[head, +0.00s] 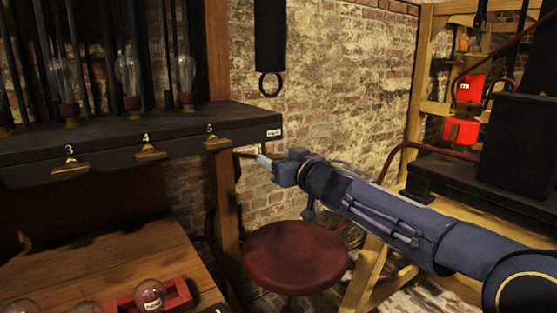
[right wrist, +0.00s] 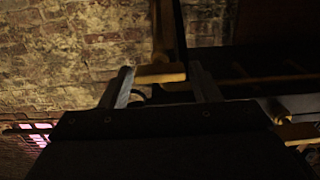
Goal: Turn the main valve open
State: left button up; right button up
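A brass bar-like handle (right wrist: 160,73), which looks like the main valve's lever, lies between the fingertips of my right gripper (right wrist: 165,82) in the right wrist view. The fingers are spread wide, one on each side, with a gap to the bar. In the head view my right gripper (head: 264,161) is just below the right end of the dark shelf (head: 100,150), by a small white label (head: 274,132) too small to read. The handle is mostly hidden there, so its turn angle is unclear. My left gripper is out of view.
Numbered brass levers 3 (head: 71,169), 4 (head: 151,153) and 5 (head: 217,143) line the shelf front, close left of my right gripper. Glass bulbs (head: 128,72) stand above. A red stool (head: 295,256) is below. A wooden bench (head: 110,245) holds a red rack (head: 178,294).

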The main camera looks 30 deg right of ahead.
jog(key=c, duration=0.6)
jog(key=shift+c, duration=0.2)
jog(key=shift+n, duration=0.3)
jog(key=shift+o, duration=0.2)
jog(key=n, duration=0.2)
jog(key=shift+n+p, duration=0.35)
jog(key=shift+n, duration=0.05)
jog(key=n, duration=0.3)
jog(key=shift+n, duration=0.4)
jog(key=shift+c, duration=0.2)
jog(key=n, duration=0.5)
jog(key=shift+a+f, duration=0.1)
jog(key=shift+f, duration=0.05)
jog(key=shift+o, duration=0.2)
jog(key=n, duration=0.5)
jog(key=shift+f+b, duration=0.1)
jog(key=shift+b, duration=0.2)
jog(key=shift+n, duration=0.5)
